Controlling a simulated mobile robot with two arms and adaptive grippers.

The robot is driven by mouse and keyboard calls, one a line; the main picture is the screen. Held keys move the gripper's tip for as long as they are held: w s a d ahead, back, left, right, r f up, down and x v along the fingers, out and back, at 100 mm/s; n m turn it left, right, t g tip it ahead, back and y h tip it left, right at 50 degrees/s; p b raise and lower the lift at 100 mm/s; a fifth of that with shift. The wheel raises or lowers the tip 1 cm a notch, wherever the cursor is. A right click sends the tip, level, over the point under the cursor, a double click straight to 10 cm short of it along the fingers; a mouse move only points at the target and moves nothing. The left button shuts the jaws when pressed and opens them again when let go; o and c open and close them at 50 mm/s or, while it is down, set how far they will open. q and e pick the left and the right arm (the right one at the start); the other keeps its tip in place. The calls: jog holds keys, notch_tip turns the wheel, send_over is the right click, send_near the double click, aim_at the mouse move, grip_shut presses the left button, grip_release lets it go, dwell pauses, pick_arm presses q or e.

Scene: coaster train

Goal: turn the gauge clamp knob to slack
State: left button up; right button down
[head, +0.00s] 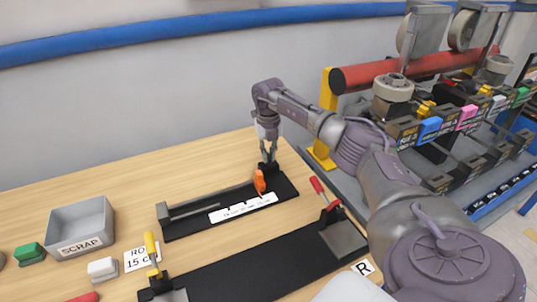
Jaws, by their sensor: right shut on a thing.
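The gauge (180,224) is a long black base on the wooden table, with a grey bar, a white scale strip (243,208) and an orange upright part (260,182). My right gripper (268,160) points down at the gauge's far right end. Its fingers are shut on the small dark clamp knob (268,169), which they largely hide. The knob's turned position cannot be read. My left gripper is out of view.
A second black fixture (235,268) lies in front, with a red-handled clamp (319,188) and a yellow-handled clamp (151,246). A grey SCRAP bin (82,225), a green block (30,252) and a white block (102,268) stand left. Table behind the gauge is clear.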

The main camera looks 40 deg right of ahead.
jog(key=n, duration=0.4)
jog(key=shift+n, duration=0.3)
jog(key=n, duration=0.4)
jog(key=shift+n+b, duration=0.3)
jog(key=shift+b, duration=0.1)
jog(key=n, duration=0.4)
jog(key=shift+n, duration=0.3)
jog(key=n, duration=0.4)
jog(key=shift+n+b, duration=0.4)
jog(key=c, duration=1.2)
grip_release()
